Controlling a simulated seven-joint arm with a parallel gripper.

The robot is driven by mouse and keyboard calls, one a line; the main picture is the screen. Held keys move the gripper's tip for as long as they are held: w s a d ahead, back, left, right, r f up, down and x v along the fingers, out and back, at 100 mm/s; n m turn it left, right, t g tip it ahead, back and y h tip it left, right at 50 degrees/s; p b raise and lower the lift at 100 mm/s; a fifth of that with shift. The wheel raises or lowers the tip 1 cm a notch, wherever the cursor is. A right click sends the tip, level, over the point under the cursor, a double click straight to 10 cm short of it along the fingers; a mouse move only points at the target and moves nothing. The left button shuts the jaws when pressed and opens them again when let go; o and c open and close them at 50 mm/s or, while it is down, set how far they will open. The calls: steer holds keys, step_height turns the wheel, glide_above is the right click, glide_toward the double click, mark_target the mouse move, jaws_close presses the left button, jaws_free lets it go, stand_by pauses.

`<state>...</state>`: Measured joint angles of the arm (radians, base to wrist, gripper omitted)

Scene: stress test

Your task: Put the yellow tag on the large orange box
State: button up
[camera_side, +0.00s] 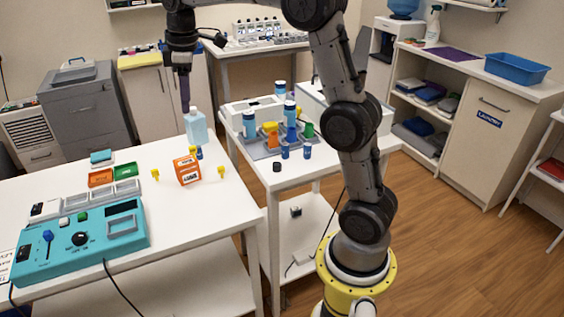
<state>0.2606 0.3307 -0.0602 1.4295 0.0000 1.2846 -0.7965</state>
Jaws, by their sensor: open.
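A large orange box (188,171) with a white label stands near the far right part of the left white table. A small yellow tag (155,174) is just left of it, and a similar yellow tag (221,171) is just right of it, both apart from the box. A small yellow and blue item (196,152) is partly hidden behind the box. My gripper (185,108) points down above and behind the box, beside the top of a pale blue bottle (195,128). It is open; its fingertips are small and I cannot tell whether they touch the bottle.
A teal control panel (80,242) fills the table's front left. Orange (101,178) and green (126,171) trays lie behind it. A second table (272,180) on the right holds several bottles and white cases. The table in front of the box is clear.

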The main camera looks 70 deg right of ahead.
steer(key=s+a+r+m+t, duration=0.15)
steer(key=s+a, duration=0.25)
steer(key=s, duration=0.4)
steer(key=s+a+r+m+t, duration=0.1)
steer(key=s+a+m, duration=0.1)
steer(key=s+a, duration=0.45)
steer(key=s+f+m, duration=0.1)
steer(key=s+f, duration=0.2)
steer(key=s, duration=0.4)
steer(key=s+a+f+m+t, duration=0.1)
steer(key=s+f, duration=0.3)
steer(key=s, duration=0.3)
steer(key=shift+a+m, duration=0.2)
steer(key=shift+m, duration=0.15)
steer(key=o, duration=0.3)
